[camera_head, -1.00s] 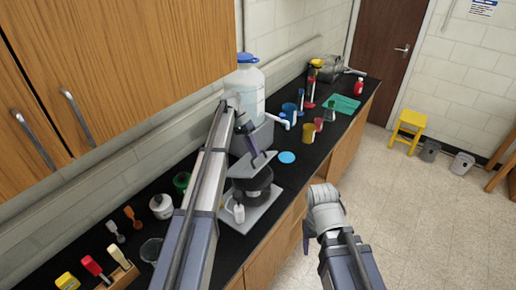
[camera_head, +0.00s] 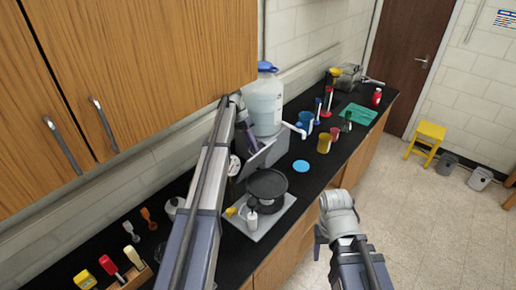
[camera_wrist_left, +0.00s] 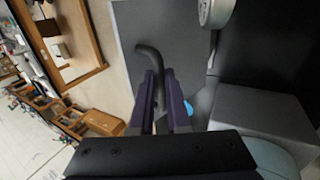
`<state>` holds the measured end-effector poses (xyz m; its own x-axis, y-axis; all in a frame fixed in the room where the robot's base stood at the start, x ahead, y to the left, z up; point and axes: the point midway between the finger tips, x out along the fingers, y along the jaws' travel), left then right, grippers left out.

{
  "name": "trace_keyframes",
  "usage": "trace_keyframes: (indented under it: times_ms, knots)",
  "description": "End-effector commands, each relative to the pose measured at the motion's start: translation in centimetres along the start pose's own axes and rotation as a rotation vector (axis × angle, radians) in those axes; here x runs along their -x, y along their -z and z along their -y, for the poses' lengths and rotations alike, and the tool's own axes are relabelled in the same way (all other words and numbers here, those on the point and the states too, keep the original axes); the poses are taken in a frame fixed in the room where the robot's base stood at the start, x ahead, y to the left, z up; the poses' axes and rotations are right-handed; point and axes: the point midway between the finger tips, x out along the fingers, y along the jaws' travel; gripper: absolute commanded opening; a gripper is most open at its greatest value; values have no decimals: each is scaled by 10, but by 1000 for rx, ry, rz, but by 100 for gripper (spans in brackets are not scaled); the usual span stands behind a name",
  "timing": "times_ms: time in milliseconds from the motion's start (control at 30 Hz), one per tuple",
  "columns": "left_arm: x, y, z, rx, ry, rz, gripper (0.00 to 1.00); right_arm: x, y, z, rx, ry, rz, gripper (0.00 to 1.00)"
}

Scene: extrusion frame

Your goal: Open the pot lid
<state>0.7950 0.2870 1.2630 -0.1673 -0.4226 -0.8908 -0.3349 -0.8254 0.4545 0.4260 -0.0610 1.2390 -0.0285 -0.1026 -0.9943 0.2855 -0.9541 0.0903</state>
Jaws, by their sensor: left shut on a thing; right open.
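The pot lid (camera_head: 262,158) is a grey flat panel, tilted up steeply against the grey body behind the pot. The black round pot (camera_head: 267,184) below is uncovered and sits on a light grey base plate (camera_head: 262,222). My left gripper (camera_head: 255,147) is at the lid, partly hidden by my arm. In the left wrist view my left fingers (camera_wrist_left: 163,92) are shut on the lid's black bent handle (camera_wrist_left: 148,60), and the grey panel (camera_wrist_left: 165,25) stands beyond them. My right gripper (camera_head: 320,240) is open and empty, in front of the counter's edge.
A large blue-capped jug (camera_head: 265,105) stands behind the pot. A white container (camera_head: 252,221) stands on the base plate. Wooden cabinets (camera_head: 130,70) hang above left.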

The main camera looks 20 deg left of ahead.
Motion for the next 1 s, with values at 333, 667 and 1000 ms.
trace_keyframes:
  times_ms: [333, 667, 1000]
  knots:
    - [2, 0, 6, 4, 10, 2, 0, 0, 0, 0, -1, 0, 0, 62]
    - [2, 0, 5, 3, 8, 3, 0, 0, 0, 0, -1, 0, 0, 62]
    - [2, 0, 4, 1, 4, 3, 45, 1, 0, 0, -1, 0, 0, 62]
